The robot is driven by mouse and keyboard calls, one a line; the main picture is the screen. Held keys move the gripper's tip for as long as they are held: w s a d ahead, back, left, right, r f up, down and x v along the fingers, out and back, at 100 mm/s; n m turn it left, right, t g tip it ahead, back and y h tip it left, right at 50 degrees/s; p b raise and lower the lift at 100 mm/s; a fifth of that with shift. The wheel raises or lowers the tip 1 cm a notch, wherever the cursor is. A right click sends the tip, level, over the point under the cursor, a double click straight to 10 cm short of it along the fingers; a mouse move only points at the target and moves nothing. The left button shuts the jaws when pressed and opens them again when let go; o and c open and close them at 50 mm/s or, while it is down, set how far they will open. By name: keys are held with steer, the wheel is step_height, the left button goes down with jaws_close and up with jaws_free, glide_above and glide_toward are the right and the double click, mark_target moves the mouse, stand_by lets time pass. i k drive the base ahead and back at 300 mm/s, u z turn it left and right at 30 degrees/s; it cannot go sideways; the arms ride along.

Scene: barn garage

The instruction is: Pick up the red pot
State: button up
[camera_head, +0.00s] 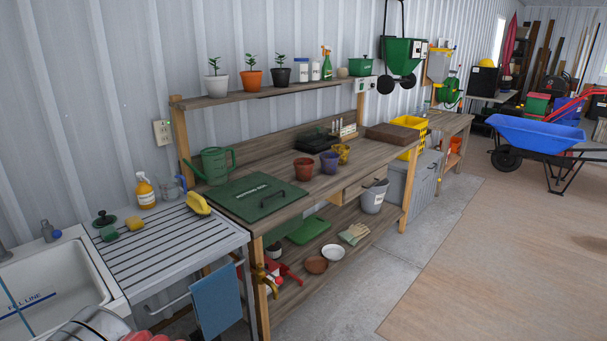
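A small red pot (303,169) stands upright on the wooden potting bench (285,195), just behind the right edge of the green board. A purple pot (329,163) stands to its right, and a yellow pot (342,152) stands right of that one. The red pot looks empty, though its inside is small in the picture.
A green board (250,192) lies left of the pots, with a watering can (217,165) behind it. A black tray (318,140) is behind them. The floor (480,260) right of the bench is clear.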

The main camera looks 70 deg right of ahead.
mark_target(304, 170)
steer(key=u, duration=2.3)
steer(key=k, duration=2.65)
